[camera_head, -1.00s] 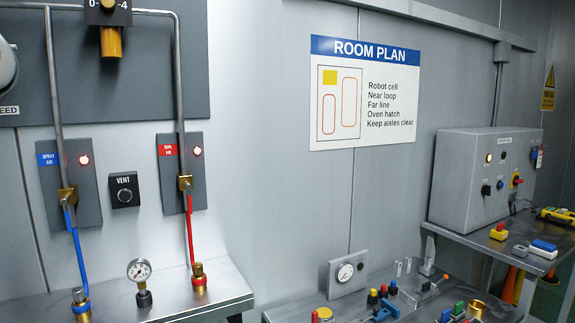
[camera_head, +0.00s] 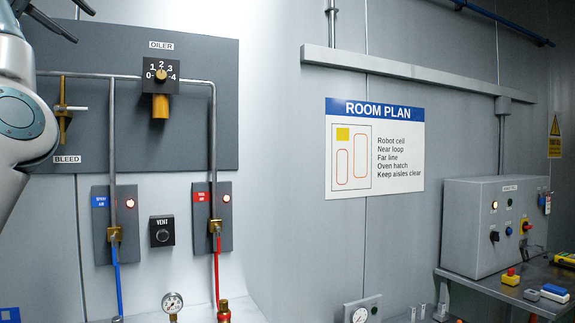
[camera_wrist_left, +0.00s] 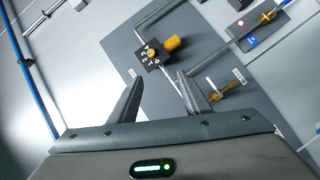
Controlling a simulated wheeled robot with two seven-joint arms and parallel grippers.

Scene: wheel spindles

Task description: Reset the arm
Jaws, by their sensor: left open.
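My left gripper (camera_head: 85,26) is at the top left of the head view, raised high with its dark fingers apart and nothing between them. My white left arm (camera_head: 20,110) comes in along the left edge. In the left wrist view the two fingers of the gripper (camera_wrist_left: 160,78) are spread and empty, pointing toward the panel with the oiler (camera_wrist_left: 155,53). The oiler dial (camera_head: 161,75) also shows in the head view, right of the gripper and below it. My right gripper is in neither view.
A bleed valve (camera_head: 62,108) sticks out beside my left arm. Pipes run down to two small panels with a blue hose (camera_head: 118,280) and a red hose (camera_head: 216,270). A control box (camera_head: 490,225) stands on the bench at right.

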